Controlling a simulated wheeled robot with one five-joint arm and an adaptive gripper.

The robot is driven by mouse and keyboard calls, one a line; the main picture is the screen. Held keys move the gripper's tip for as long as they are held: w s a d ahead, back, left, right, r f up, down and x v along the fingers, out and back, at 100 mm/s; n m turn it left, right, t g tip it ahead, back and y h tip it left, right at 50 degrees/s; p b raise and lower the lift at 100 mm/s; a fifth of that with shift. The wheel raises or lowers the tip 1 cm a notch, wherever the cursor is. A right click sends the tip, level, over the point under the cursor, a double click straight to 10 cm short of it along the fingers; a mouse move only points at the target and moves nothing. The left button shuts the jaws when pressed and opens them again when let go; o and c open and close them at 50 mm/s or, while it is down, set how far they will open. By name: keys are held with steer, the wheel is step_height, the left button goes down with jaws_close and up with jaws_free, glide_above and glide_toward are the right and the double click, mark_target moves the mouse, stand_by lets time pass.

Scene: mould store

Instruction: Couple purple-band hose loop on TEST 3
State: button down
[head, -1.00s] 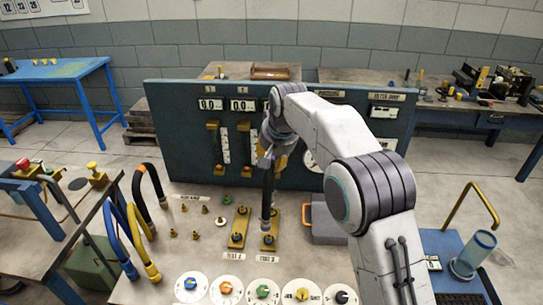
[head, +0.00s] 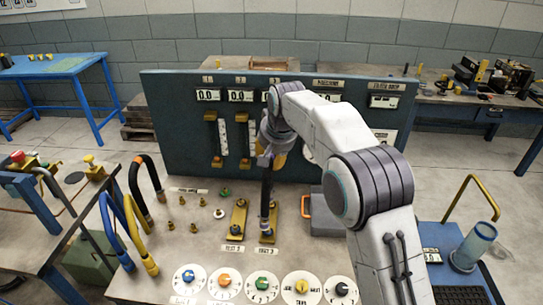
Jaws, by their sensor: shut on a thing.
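My gripper (head: 268,160) is shut on a black hose loop (head: 266,190), which hangs upright below it and is seen almost edge-on. Its band colour cannot be made out. The loop's lower end is over the right of two brass plates (head: 269,222), above the label TEST 3 (head: 264,252). Whether the hose ends are seated on the fittings there cannot be told. The left brass plate (head: 238,218), labelled TEST 2 (head: 230,248), has no hose on it. My arm hides part of the panel behind.
A black hose loop (head: 147,178), a blue one (head: 115,230) and a yellow-ended one (head: 138,232) stand at the bench's left. Several small brass fittings stand mid-bench. Dials (head: 261,287) line the front edge. A gauge panel (head: 170,110) rises behind. A grey case (head: 325,215) stands right.

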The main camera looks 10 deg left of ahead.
steer(key=shift+w+d+r+p, duration=0.1)
steer(key=shift+w+d+p, duration=0.25)
steer(key=shift+p, duration=0.3)
stand_by(0.4)
steer(key=shift+d+f+b, duration=0.1)
steer(key=shift+f+b, duration=0.25)
steer(key=shift+f, duration=0.85)
stand_by(1.8)
steer(key=shift+s+d+f, duration=0.1)
steer(key=shift+s+f, duration=0.2)
steer(key=shift+f, duration=0.2)
stand_by(1.0)
steer(key=shift+f, duration=0.2)
stand_by(1.4)
steer(key=c, duration=1.3)
jaws_free()
steer(key=shift+o, duration=0.9)
steer(key=shift+w, duration=0.15)
steer(key=o, duration=0.3)
steer(key=shift+r, duration=0.2)
steer(key=shift+o, duration=0.2)
